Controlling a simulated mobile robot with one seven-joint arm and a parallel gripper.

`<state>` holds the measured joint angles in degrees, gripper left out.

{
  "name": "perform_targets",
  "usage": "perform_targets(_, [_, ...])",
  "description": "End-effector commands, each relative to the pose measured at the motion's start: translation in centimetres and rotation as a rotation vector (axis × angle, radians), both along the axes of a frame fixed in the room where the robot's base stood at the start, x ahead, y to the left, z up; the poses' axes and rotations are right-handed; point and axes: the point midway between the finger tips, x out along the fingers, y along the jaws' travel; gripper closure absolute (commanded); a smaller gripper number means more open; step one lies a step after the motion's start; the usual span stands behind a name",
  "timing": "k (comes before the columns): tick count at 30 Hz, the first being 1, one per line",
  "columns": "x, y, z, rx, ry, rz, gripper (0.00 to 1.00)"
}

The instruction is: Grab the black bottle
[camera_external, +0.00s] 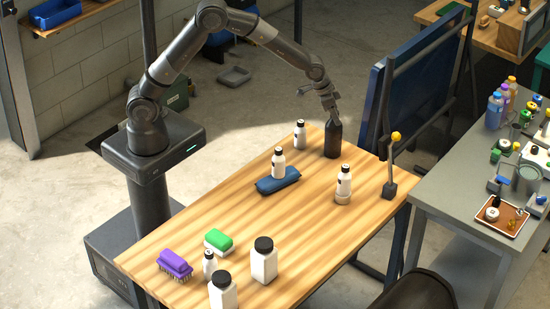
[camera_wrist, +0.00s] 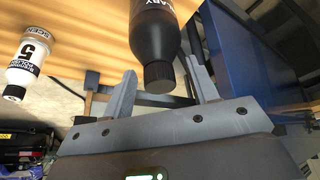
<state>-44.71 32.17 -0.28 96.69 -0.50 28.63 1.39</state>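The black bottle (camera_external: 333,141) stands upright at the far end of the wooden table. My gripper (camera_external: 331,112) is right above its top, pointing down. In the wrist view the black bottle (camera_wrist: 155,35) appears upside down, with its dark cap (camera_wrist: 159,77) between the two grey fingers of my gripper (camera_wrist: 162,72). The fingers are apart, with a visible gap on each side of the bottle, and hold nothing.
A white bottle (camera_external: 299,135) stands just left of the black bottle. A stand with a yellow knob (camera_external: 396,136) is to the right, before a blue panel (camera_external: 425,95).

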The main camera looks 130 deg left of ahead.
Motion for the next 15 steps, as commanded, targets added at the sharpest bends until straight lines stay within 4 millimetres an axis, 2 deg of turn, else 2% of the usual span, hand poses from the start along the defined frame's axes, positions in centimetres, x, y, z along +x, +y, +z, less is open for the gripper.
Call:
perform_targets(2, [-0.01, -0.01, 0.02, 0.000, 0.000, 0.000, 0.53])
perform_targets(15, [-0.01, -0.02, 0.02, 0.000, 0.000, 0.000, 0.89])
